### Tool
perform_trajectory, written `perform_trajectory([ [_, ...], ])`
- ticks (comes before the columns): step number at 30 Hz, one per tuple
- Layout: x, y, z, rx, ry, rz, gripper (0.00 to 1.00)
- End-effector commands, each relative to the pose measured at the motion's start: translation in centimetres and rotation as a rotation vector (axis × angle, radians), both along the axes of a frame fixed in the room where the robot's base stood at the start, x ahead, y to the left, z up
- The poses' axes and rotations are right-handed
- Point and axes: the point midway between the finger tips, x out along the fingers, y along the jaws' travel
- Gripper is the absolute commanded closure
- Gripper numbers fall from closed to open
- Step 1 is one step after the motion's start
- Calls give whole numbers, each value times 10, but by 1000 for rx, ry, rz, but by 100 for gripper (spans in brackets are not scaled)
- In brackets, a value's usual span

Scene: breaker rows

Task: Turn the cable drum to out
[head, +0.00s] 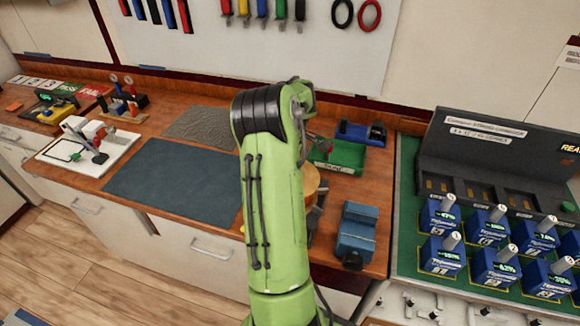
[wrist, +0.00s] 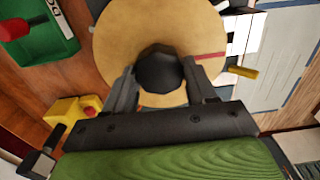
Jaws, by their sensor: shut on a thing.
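The cable drum (wrist: 120,40) shows in the wrist view as a round tan disc with a dark knob (wrist: 158,70) at its middle. A red line (wrist: 209,56) runs toward the disc's right edge. My gripper (wrist: 160,76) has one dark finger on each side of the knob and is shut on it. In the head view the drum (head: 312,182) is mostly hidden behind my green arm, with only its right edge showing. My gripper is hidden there too. A white plate (wrist: 245,28) with dark marks sits beside the disc; I cannot read it.
A yellow peg (wrist: 242,72) sticks out right of the disc. A green bin (head: 340,156) and a blue vise-like block (head: 356,232) stand near the drum. A dark mat (head: 170,180) lies clear to the left. Blue breaker units (head: 492,265) stand at right.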

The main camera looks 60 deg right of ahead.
Motion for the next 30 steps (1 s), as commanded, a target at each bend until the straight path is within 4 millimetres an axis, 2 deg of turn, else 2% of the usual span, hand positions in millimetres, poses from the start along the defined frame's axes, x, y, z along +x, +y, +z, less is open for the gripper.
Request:
perform_trajectory([
  [4,1,-1,1,-4,-3,9,99],
  [5,1,-1,1,-4,-3,9,41],
  [9,1,0,1,-2,-2,6,20],
  [17,1,0,1,-1,-1,4,19],
  [20,1,0,9,-2,-2,4,19],
  [23,1,-1,30,-4,-4,5,19],
  [30,1,-1,102,-5,-4,4,19],
])
